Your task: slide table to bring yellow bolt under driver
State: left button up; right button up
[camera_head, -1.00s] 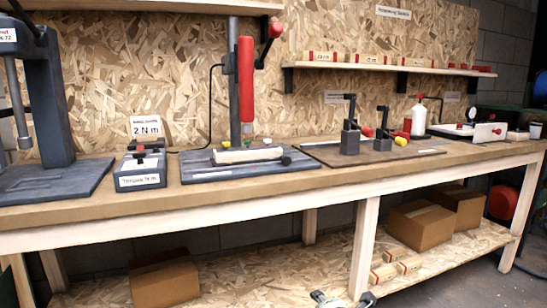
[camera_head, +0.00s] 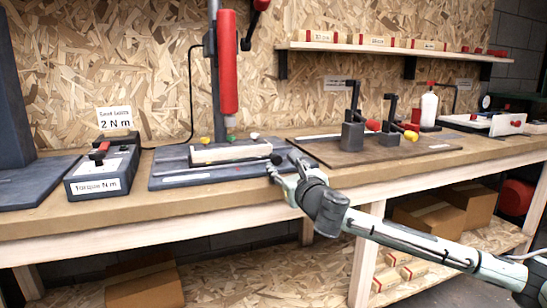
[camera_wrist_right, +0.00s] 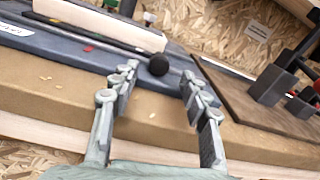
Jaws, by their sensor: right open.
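The red driver (camera_head: 228,62) hangs upright on a grey post. Below it is the cream sliding table (camera_head: 232,151) with three bolts along its back. The yellow bolt (camera_head: 205,139) is at left, the green one (camera_head: 230,137) is in the middle, roughly below the driver tip, and a whitish one (camera_head: 254,135) is at right. A rod ends in a black knob (camera_head: 277,158) at the table's right. My right gripper (camera_head: 279,166) is open at the knob. In the wrist view the knob (camera_wrist_right: 159,65) lies between the fingertips, with gaps visible. My left gripper is out of view.
The station sits on a dark base plate (camera_head: 172,183) on the wooden bench (camera_head: 65,213). A torque box (camera_head: 103,177) stands to the left. A brown board with black clamps (camera_head: 353,132) is close on the right.

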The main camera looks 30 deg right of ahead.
aim_at(278, 160)
jog(key=x, duration=0.5)
jog(key=shift+w, duration=0.15)
jog(key=shift+w+d, duration=0.15)
jog(key=shift+w, duration=0.45)
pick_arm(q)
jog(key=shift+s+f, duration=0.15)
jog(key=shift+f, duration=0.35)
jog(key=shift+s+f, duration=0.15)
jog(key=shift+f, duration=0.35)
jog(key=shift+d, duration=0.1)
pick_arm(e)
grip_shut()
